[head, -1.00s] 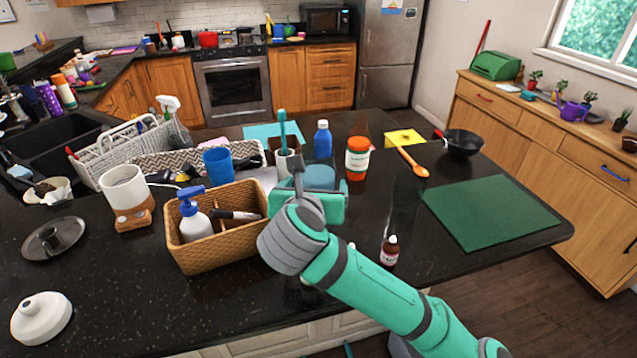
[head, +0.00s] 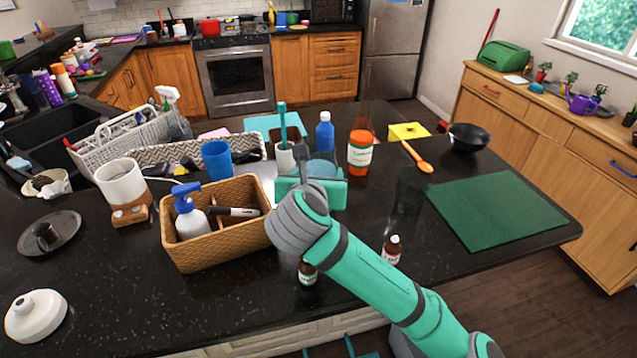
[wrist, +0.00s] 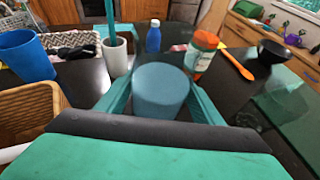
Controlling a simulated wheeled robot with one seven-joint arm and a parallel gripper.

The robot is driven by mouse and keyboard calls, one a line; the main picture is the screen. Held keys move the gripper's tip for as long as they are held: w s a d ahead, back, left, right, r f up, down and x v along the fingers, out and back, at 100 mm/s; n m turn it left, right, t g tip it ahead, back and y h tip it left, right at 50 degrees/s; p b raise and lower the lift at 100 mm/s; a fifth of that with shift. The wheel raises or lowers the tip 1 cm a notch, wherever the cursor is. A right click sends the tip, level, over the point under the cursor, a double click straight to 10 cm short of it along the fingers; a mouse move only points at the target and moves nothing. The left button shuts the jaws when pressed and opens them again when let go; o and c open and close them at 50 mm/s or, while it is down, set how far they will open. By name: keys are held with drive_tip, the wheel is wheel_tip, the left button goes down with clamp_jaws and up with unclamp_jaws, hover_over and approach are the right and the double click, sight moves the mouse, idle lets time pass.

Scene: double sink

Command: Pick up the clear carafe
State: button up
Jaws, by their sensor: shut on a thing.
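My gripper (head: 312,188) is over the counter, right of the wicker basket, with its fingers on either side of a vessel. In the wrist view, its fingers (wrist: 160,105) press against a blue-grey cylindrical part (wrist: 162,92). Faint clear walls seem to show around and behind that part, so I take it as the clear carafe (head: 322,168). Its lower part is hidden by my gripper and arm in the head view. I cannot tell whether its base touches the counter.
An orange bottle (head: 360,152), a blue bottle (head: 325,135) and a white cup (head: 285,158) stand close behind. The wicker basket (head: 215,250) is left. A faint clear vessel (head: 404,205) and a small brown bottle (head: 391,250) stand right. The green mat (head: 495,212) is bare.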

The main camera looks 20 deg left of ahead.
drive_tip(key=shift+r, duration=0.15)
drive_tip(key=shift+r, duration=0.6)
drive_tip(key=s+r, duration=0.1)
drive_tip(key=r, duration=0.1)
drive_tip(key=s+r, duration=0.2)
drive_tip(key=r, duration=0.1)
drive_tip(key=s+a+r, duration=0.1)
drive_tip(key=s+r, duration=0.1)
drive_tip(key=r, duration=0.1)
drive_tip(key=shift+s+r, duration=0.1)
drive_tip(key=shift+s, duration=0.05)
drive_tip(key=s, duration=0.1)
drive_tip(key=s+r, duration=0.1)
drive_tip(key=s, duration=0.1)
drive_tip(key=s+r, duration=0.1)
drive_tip(key=shift+s+a, duration=0.2)
drive_tip(key=shift+s, duration=0.2)
drive_tip(key=shift+s+a+r, duration=0.1)
drive_tip(key=shift+s+r, duration=0.15)
drive_tip(key=shift+s, duration=0.35)
drive_tip(key=shift+s+a+r, duration=0.1)
drive_tip(key=shift+s+r, duration=0.1)
drive_tip(key=shift+s, duration=0.45)
drive_tip(key=shift+s+a+r, duration=0.1)
drive_tip(key=shift+s+r, duration=0.15)
drive_tip(key=shift+s, duration=0.35)
